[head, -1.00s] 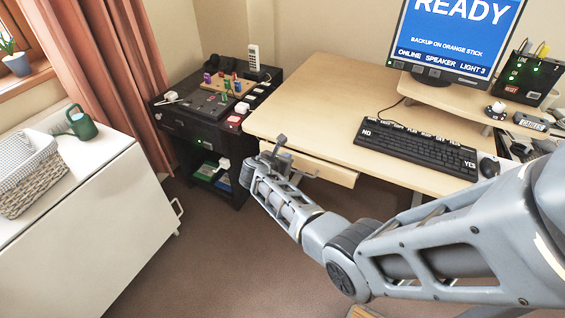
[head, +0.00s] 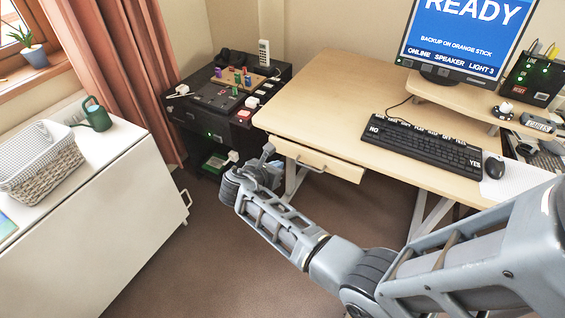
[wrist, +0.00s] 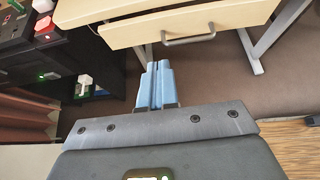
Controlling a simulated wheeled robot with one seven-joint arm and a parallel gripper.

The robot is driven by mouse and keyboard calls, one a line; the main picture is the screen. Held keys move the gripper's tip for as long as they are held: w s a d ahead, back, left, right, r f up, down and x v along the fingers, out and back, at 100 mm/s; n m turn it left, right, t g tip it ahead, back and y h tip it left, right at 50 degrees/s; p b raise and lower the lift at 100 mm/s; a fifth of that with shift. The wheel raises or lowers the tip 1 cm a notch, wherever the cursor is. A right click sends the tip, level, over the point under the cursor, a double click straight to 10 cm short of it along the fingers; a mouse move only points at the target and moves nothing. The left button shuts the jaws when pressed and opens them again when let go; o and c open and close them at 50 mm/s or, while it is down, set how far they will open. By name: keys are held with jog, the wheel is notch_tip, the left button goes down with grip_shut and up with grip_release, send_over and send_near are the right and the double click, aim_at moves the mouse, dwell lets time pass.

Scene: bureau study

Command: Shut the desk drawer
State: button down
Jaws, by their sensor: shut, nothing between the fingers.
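The desk drawer (head: 335,166) is a pale wood front with a grey bar handle (head: 311,168), under the left part of the desk's front edge. In the wrist view its front (wrist: 235,17) and handle (wrist: 188,38) show at the top, close under the desktop. I cannot tell whether a small gap is left behind the front. My gripper (head: 268,149) is at the drawer's left end in the head view. In the wrist view its blue fingers (wrist: 157,84) are together and empty, below and left of the handle, apparently apart from the drawer.
The wooden desk (head: 330,95) carries a keyboard (head: 425,147), a mouse (head: 494,167) and a monitor (head: 462,40). A dark cabinet (head: 200,118) with gadgets stands left of it. A white cabinet (head: 110,195) with a wicker basket (head: 45,165) is at left. Floor between is clear.

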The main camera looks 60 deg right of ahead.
jog(key=c, duration=1.8)
grip_release()
jog(key=shift+a, duration=0.3)
jog(key=o, duration=0.6)
notch_tip(320, 180, down, 9)
jog(key=d+t+y+b, duration=0.1)
jog(key=t+y+b, duration=0.1)
jog(key=b, duration=0.3)
jog(key=shift+s+d+f+t, duration=0.2)
jog(key=shift+s+d+t, duration=0.15)
jog(key=shift+t, duration=0.45)
notch_tip(320, 180, down, 5)
jog(key=s+d+m+t+y+b, duration=0.1)
jog(key=d+m+t+y+b, duration=0.1)
jog(key=t+b, duration=0.35)
jog(key=s+d+r+m+t+h+b, duration=0.2)
jog(key=s+m+b, duration=0.1)
jog(key=s+b, duration=0.15)
jog(key=s+d+r+m+t+h+b, duration=0.2)
jog(key=s+t+b, duration=0.1)
jog(key=s, duration=0.2)
jog(key=x, duration=0.7)
jog(key=shift+r, duration=0.15)
grip_shut()
